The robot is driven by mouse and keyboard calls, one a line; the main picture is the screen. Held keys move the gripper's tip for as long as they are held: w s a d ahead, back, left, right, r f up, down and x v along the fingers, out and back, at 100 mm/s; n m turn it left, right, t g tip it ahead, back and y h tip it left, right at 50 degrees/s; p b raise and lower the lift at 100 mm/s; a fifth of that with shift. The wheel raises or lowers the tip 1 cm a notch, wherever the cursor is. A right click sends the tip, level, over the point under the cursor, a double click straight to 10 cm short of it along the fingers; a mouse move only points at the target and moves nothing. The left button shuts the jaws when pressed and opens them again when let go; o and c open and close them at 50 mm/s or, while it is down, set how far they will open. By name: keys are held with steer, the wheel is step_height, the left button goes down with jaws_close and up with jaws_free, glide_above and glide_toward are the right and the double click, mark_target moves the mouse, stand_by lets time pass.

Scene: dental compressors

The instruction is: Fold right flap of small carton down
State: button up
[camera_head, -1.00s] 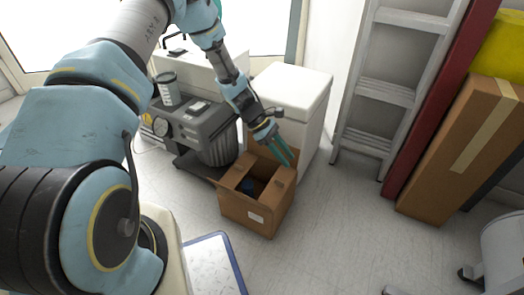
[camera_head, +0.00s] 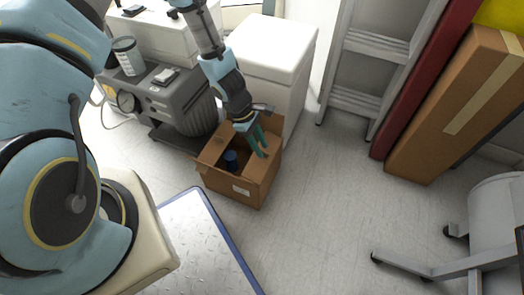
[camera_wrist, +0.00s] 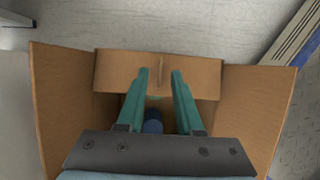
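The small brown carton (camera_head: 220,185) stands open on the floor, with a white label on its front. My gripper (camera_head: 259,152) points down over the right part of its opening. In the wrist view, my gripper's (camera_wrist: 161,73) two green fingers are apart with nothing held between them. Their tips overlap a short flap (camera_wrist: 115,70) with a central slit; contact cannot be told. Side flaps stand splayed at the left (camera_wrist: 58,105) and right (camera_wrist: 255,110) of that view. A dark blue item (camera_head: 231,157) is inside the carton, partly hidden by my gripper in the wrist view.
A grey compressor (camera_head: 175,105) stands behind left and a white cabinet (camera_head: 265,60) behind the carton. A ladder (camera_head: 370,75) and a tall brown box (camera_head: 450,110) lean at the right. Floor right of the carton is clear; a blue-edged mat (camera_head: 205,245) lies in front.

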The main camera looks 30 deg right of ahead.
steer(key=shift+x, duration=0.9)
steer(key=shift+r, duration=0.1)
steer(key=shift+c, duration=0.2)
jaws_close()
stand_by(0.6)
